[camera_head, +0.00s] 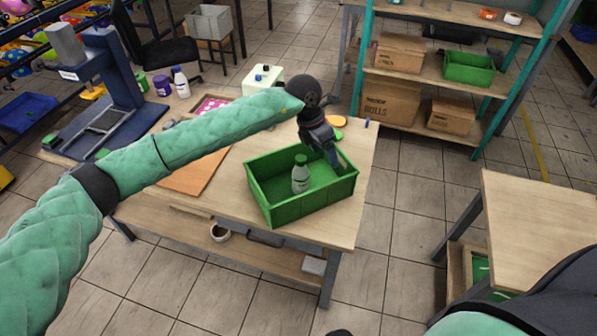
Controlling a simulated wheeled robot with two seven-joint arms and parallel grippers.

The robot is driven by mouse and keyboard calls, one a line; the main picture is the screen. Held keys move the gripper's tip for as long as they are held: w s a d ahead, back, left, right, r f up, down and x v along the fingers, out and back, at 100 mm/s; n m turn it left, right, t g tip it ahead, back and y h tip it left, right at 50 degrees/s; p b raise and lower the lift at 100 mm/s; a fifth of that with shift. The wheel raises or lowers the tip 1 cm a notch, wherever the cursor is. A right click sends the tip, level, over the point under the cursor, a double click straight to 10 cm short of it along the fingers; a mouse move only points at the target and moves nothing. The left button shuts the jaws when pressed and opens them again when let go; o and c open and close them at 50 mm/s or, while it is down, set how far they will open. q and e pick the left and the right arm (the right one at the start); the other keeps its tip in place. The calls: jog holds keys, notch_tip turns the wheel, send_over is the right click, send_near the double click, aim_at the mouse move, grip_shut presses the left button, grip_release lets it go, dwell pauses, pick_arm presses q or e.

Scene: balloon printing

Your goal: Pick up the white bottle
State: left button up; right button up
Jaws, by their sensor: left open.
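A white bottle (300,178) with a green cap stands upright in the green crate (312,206) on the wooden table. Another white bottle (181,82) with a dark cap stands at the table's back left, next to a purple container (162,86). My left gripper (334,160) reaches down over the crate's back right part, to the right of the bottle in the crate and apart from it. It is open and empty; its fingertips are small and dark in this view.
The crate's green walls surround the bottle and gripper. A blue press (120,85) stands on the table's left, and a white box (262,80) stands at the back. A second wooden table (540,225) is at the right, with free floor between the tables.

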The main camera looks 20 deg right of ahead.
aim_at(301, 166)
pick_arm(q)
jog(key=w+a+y, duration=0.1)
jog(key=w+a+t+y, duration=0.1)
jog(key=a, duration=0.1)
jog(key=w+a+f, duration=0.1)
jog(key=shift+w+a+y, duration=0.35)
jog(key=shift+w+y, duration=0.05)
jog(key=shift+w+a+f, duration=0.1)
jog(key=shift+a, duration=0.1)
jog(key=shift+f+p, duration=0.75)
jog(key=shift+f, duration=0.45)
notch_tip(301, 166, down, 4)
jog(key=p, duration=0.3)
jog(key=shift+p, duration=0.3)
jog(key=shift+f, duration=0.6)
pick_arm(e)
jog(key=s+d+f, duration=0.4)
jog(key=s+f, duration=0.3)
jog(key=f, duration=0.1)
pick_arm(q)
jog(key=shift+c, duration=0.2)
jog(key=c, duration=1.4)
